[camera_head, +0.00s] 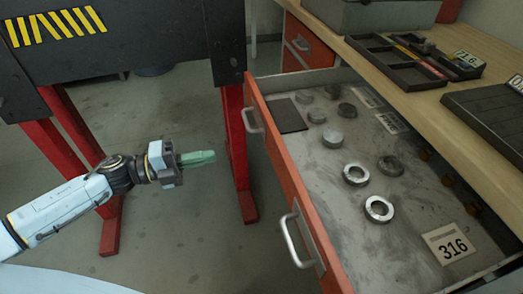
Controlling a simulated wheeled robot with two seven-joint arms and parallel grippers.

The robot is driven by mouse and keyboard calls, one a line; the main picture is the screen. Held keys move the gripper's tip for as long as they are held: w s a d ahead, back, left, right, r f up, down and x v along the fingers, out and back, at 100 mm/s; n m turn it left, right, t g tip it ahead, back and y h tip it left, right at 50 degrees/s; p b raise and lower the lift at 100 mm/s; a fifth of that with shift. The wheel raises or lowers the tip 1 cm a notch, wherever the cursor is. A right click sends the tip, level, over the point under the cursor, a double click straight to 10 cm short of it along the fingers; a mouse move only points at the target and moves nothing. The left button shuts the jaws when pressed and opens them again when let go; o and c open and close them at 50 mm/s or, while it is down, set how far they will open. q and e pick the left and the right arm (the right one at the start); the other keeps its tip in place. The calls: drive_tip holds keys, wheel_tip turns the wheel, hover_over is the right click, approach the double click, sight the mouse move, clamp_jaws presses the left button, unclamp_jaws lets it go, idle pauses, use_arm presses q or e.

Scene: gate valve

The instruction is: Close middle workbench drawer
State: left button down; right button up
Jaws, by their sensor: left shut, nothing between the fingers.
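The workbench drawer (292,173) has an orange front and is pulled far out from under the wooden worktop (474,112). Two metal handles sit on its front, a near one (290,240) and a far one (254,121). Inside lie several metal rings and discs, among them a bright ring (379,209), and a card marked 316 (452,245). My left gripper (205,157) is shut and empty, with greenish fingers pointing right toward the drawer front. It is left of the drawer and apart from it. My right gripper is not in view.
A dark cabinet on red legs (235,150) stands at the back left, close to the drawer's far corner. Black trays (397,62) lie on the worktop. Another orange drawer front (305,45) shows beyond.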

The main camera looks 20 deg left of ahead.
use_arm(q)
drive_tip(key=b, duration=0.1)
approach(269, 144)
drive_tip(key=x, duration=0.5)
drive_tip(key=shift+d, duration=0.15)
drive_tip(key=shift+x, duration=0.85)
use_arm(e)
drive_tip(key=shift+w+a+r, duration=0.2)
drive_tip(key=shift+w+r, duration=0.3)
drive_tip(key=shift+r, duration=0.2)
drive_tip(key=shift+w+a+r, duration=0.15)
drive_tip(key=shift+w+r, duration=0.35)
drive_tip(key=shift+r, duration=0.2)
